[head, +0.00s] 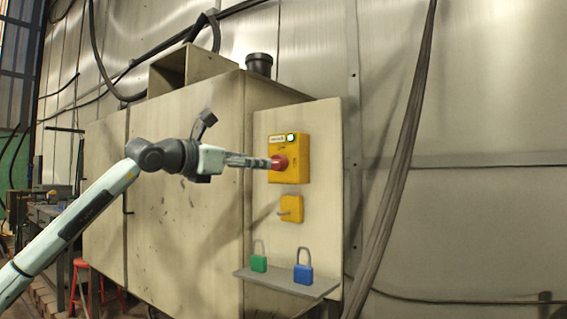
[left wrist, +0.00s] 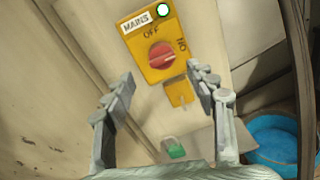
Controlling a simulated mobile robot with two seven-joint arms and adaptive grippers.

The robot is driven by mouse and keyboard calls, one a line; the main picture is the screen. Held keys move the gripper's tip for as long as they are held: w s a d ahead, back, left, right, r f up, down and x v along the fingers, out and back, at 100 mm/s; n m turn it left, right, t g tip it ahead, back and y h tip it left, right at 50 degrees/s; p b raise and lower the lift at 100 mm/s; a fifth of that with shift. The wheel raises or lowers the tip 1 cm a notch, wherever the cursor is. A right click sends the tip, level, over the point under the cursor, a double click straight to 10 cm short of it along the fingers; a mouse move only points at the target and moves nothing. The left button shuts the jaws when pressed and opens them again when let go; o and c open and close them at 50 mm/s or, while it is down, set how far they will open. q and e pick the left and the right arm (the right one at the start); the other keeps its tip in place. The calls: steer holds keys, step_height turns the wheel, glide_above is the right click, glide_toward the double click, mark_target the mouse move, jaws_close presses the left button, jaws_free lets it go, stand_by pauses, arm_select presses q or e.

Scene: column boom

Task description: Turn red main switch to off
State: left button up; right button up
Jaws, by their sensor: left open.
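The red main switch (head: 279,162) is a round knob on a yellow box (head: 290,145) labelled MAINS, with a lit green lamp. In the left wrist view, the red knob (left wrist: 162,56) has OFF printed above it and ON to its right. Its ridge appears to slant up toward ON. My left gripper (head: 265,163) is level with the knob, its fingers pointing at it. In the left wrist view, the open fingers (left wrist: 161,76) stand on either side below the knob, with nothing between them. The knob looks free of them. My right gripper is out of view.
Below the box are a small yellow hasp plate (head: 291,209) and a shelf (head: 288,284) with a green padlock (head: 259,264) and a blue padlock (head: 303,274). A thick cable (head: 408,135) hangs at right. A blue round object (left wrist: 272,138) lies lower right in the wrist view.

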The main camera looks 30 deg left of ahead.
mark_target(277, 163)
arm_select(q)
steer(key=w+d+p, duration=0.1)
steer(key=w, duration=0.5)
steer(key=shift+w+p, duration=0.2)
steer(key=shift+p, duration=0.2)
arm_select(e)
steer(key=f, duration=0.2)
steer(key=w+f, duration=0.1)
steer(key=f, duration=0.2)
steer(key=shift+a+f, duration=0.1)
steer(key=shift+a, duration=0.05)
arm_select(q)
steer(key=c, duration=1.1)
